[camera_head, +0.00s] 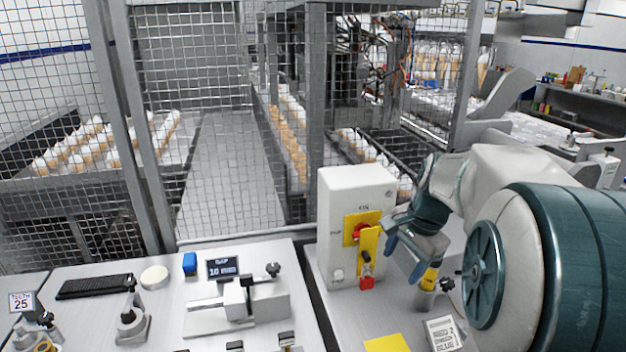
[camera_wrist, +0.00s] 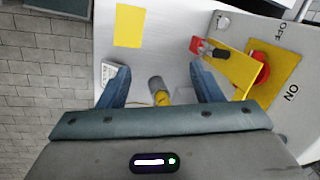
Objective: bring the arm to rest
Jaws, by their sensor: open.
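My arm reaches in from the right in the head view. My gripper (camera_head: 405,258) is low in front of the white switch box (camera_head: 335,205), with its blue fingers pointing down. In the wrist view my gripper (camera_wrist: 160,82) has its fingers wide apart. A small grey and yellow cylinder (camera_wrist: 157,87) shows in the gap between them, apart from both; its yellow part (camera_head: 430,277) is beside the fingers in the head view. The box carries a red knob (camera_head: 358,232) on a yellow plate, and a yellow hasp (camera_head: 368,243) with a black and red piece (camera_head: 367,282) at its lower end.
A yellow square (camera_head: 387,343) and a printed card (camera_head: 443,334) lie on the bench in front of the box. A gauge fixture with a display (camera_head: 222,268) stands to the left. Mesh fencing (camera_head: 210,120) rises behind.

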